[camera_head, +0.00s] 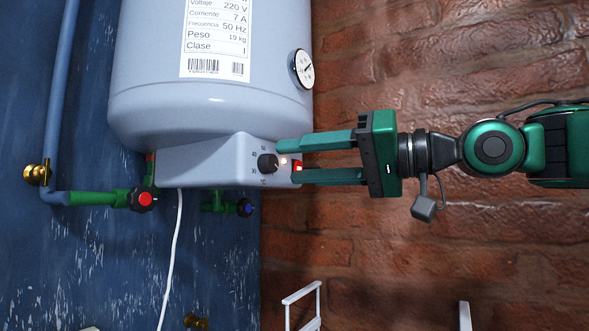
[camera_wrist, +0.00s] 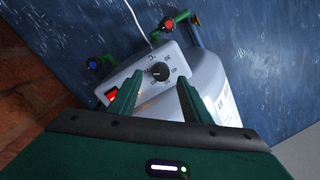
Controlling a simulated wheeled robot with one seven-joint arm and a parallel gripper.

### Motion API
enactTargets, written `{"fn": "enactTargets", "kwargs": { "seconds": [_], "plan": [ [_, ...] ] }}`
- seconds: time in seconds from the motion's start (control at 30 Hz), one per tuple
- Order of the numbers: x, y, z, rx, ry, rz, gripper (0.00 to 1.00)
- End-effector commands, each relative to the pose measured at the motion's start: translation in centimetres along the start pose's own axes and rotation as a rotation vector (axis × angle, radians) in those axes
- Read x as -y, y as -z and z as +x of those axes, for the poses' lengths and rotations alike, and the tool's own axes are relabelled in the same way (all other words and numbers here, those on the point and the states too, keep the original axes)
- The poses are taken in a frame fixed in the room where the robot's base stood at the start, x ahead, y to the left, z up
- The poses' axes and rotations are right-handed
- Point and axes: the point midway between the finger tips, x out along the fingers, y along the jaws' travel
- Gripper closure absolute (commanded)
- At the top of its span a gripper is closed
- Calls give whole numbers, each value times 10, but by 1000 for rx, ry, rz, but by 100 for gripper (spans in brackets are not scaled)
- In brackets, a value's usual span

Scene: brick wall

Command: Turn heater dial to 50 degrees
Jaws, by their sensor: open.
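The heater (camera_head: 212,115) is a white-grey tank with a control box at its base. The black dial (camera_head: 267,162) sits on the box face with temperature marks around it; its exact setting is too small to read. It also shows in the wrist view (camera_wrist: 160,72). A small lit lamp and a red switch (camera_head: 297,167) are to the right of the dial in the head view. My gripper (camera_head: 287,161) is open and empty, its green fingers reaching from the right toward the box. In the wrist view the dial lies beyond and between the fingertips (camera_wrist: 154,97), apart from them.
A round gauge (camera_head: 303,69) is on the tank's side. Pipes with a red-knobbed valve (camera_head: 143,199) and a blue-knobbed valve (camera_head: 244,207) are below. A white cable (camera_head: 175,255) hangs down. A white frame (camera_head: 302,304) stands low before the brick wall.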

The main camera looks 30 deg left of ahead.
Motion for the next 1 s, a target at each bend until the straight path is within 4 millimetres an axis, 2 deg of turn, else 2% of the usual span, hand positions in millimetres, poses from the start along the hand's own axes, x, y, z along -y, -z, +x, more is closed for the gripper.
{"fn": "enactTargets", "kwargs": {
  "seconds": [0.2,0.57,0.6,0.77,1.0],
  "plan": [
    [1,0,24,1,2,0,56],
    [0,0,29,0,0,0,56],
    [0,0,29,0,0,0,58],
    [0,0,29,0,-1,0,96],
    [-1,0,28,0,-3,-8,97]
  ]
}}
